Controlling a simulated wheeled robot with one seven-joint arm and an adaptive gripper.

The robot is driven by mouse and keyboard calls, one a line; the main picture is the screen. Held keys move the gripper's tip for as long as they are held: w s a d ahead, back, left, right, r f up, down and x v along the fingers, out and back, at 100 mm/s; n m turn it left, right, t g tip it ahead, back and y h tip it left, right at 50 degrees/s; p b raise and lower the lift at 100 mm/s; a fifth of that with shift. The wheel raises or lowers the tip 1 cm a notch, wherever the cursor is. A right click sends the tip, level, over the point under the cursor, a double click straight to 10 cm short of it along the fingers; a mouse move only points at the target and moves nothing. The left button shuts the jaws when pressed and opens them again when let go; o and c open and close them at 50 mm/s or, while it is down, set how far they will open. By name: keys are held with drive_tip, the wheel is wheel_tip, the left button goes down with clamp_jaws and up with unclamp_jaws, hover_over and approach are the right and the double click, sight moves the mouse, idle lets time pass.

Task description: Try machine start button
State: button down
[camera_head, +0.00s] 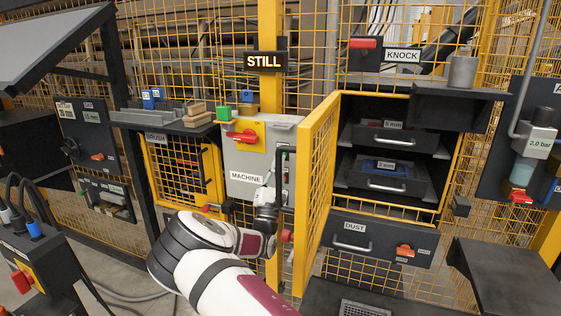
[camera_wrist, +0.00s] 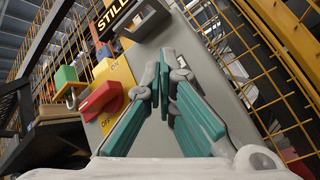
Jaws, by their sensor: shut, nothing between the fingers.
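The grey machine box (camera_head: 250,160), labelled MACHINE, hangs on the yellow fence. A red rotary switch (camera_head: 242,136) sits on a yellow plate on its upper front. In the wrist view the same red switch (camera_wrist: 102,100) is left of my fingers, with OFF lettering on its plate. My gripper (camera_head: 277,160) is in front of the right part of the box. In the wrist view its teal fingers (camera_wrist: 160,75) are shut with nothing between them, pointing at the grey face. I cannot tell whether the fingertips touch it. I cannot make out the start button; the fingers cover part of the face.
A sign (camera_head: 266,61) above the box reads STILL. An open yellow mesh door (camera_head: 316,190) stands close right of my arm, beside a cabinet with drawers (camera_head: 384,163). A shelf (camera_head: 165,125) with blocks is at left. A red knob (camera_head: 287,236) is beside my wrist.

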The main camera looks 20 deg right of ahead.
drive_tip(key=shift+w+d, duration=0.4)
drive_tip(key=shift+w, duration=0.15)
drive_tip(key=shift+w+d, duration=0.1)
idle(1.1)
drive_tip(key=shift+w+d+b, duration=0.15)
drive_tip(key=shift+w+b, duration=0.05)
drive_tip(key=shift+b, duration=0.1)
drive_tip(key=shift+w+d, duration=0.25)
drive_tip(key=shift+w, duration=0.1)
idle(0.8)
drive_tip(key=shift+s+a, duration=0.1)
drive_tip(key=shift+s+a+p, duration=0.4)
drive_tip(key=shift+s+p, duration=0.15)
drive_tip(key=shift+s, duration=0.05)
drive_tip(key=s+a+p, duration=0.1)
drive_tip(key=s, duration=0.1)
drive_tip(key=s+a+p, duration=0.2)
idle(0.7)
